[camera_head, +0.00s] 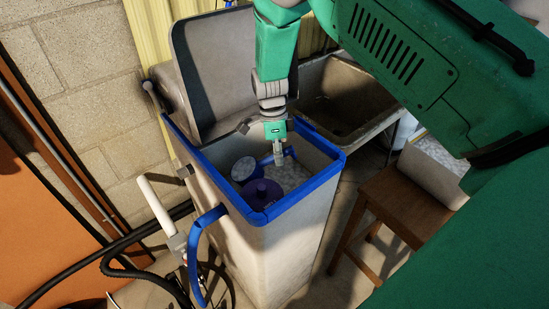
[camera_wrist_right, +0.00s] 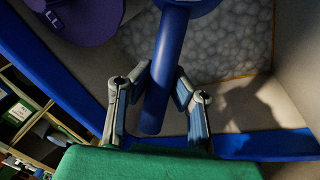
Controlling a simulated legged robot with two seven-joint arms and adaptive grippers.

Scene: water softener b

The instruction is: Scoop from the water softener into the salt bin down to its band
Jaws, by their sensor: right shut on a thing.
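The water softener (camera_head: 277,250) is a tall pale cabinet with a blue rim and its lid (camera_head: 215,75) tilted open at the back. White salt (camera_head: 292,176) lies inside, and also shows in the wrist view (camera_wrist_right: 235,35). My right gripper (camera_head: 278,153) points down into the opening. In the wrist view my right gripper (camera_wrist_right: 160,105) is shut on the blue handle of a scoop (camera_wrist_right: 168,65); the scoop's bowl is mostly cut off at the top edge. A pale box (camera_head: 432,160), likely the salt bin, stands at the right, partly hidden by my arm; its band is not visible. My left gripper is not in view.
A purple-capped part (camera_head: 262,193) stands inside the softener near its front left corner. A wooden stool (camera_head: 398,205) stands under the pale box. A stone sink (camera_head: 345,95) is behind right. A white-handled cart (camera_head: 155,205) and black hoses (camera_head: 115,247) crowd the left.

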